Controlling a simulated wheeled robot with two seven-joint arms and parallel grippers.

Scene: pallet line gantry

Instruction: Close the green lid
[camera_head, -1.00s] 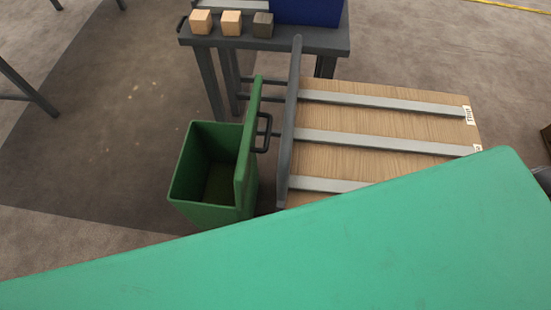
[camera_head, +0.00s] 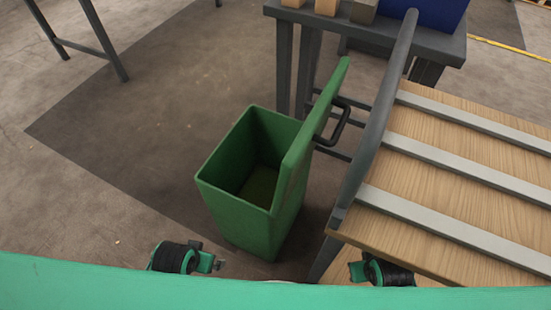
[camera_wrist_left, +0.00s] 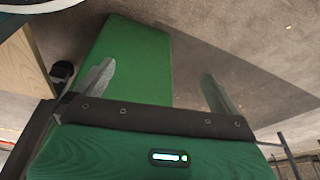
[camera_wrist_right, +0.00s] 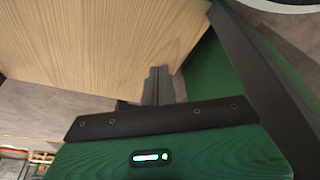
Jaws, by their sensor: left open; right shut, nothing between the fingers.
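The green bin (camera_head: 238,213) stands on the floor in the head view, its top open and its inside visible. Its green lid (camera_head: 293,170) stands up steeply along the bin's right side. A black handle (camera_head: 340,122) sticks out from the lid's outer face. My left gripper (camera_wrist_left: 158,88) is open and empty in the left wrist view, with a green surface of the bin (camera_wrist_left: 140,58) beyond its fingers. My right gripper (camera_wrist_right: 158,86) is shut and empty in front of a wooden panel. The fingers of both grippers cannot be made out in the head view.
A sloping wooden deck with grey slats (camera_head: 440,155) and a grey rail (camera_head: 375,125) stands close right of the lid. A dark table (camera_head: 370,35) behind carries wooden blocks and a blue box (camera_head: 430,12). Floor left of the bin is clear.

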